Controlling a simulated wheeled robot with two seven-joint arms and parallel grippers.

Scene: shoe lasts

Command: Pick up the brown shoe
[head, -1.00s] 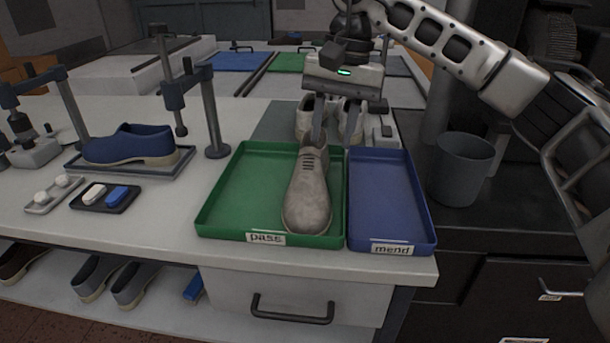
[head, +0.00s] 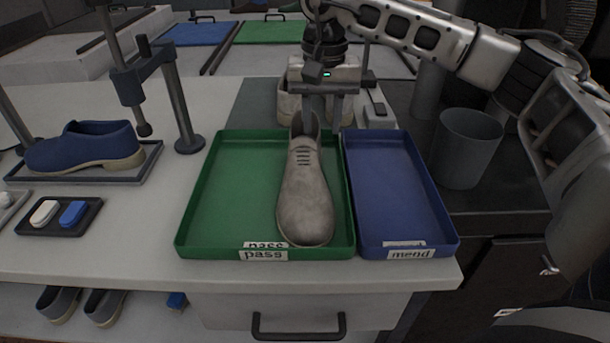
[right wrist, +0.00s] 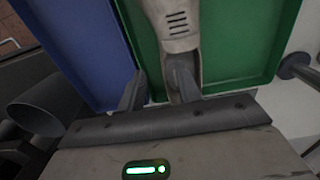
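A grey-brown shoe (head: 306,200) lies in the right part of the green "pass" tray (head: 215,240), its toe towards the front and its heel at the back. My right gripper (head: 317,122) reaches down at the heel end. In the right wrist view, the shoe (right wrist: 177,20) shows its laces and dark opening. One finger of my right gripper (right wrist: 158,88) is over or in the opening and the other stands beside the shoe. The fingers are apart; I see no firm hold. My left gripper is out of view.
A blue "mend" tray (head: 400,215) adjoins the green tray on the right. A grey bin (head: 467,148) stands further right. Behind my gripper is a pale shoe (head: 289,102). A blue shoe (head: 85,147) and a post stand (head: 185,110) are on the left.

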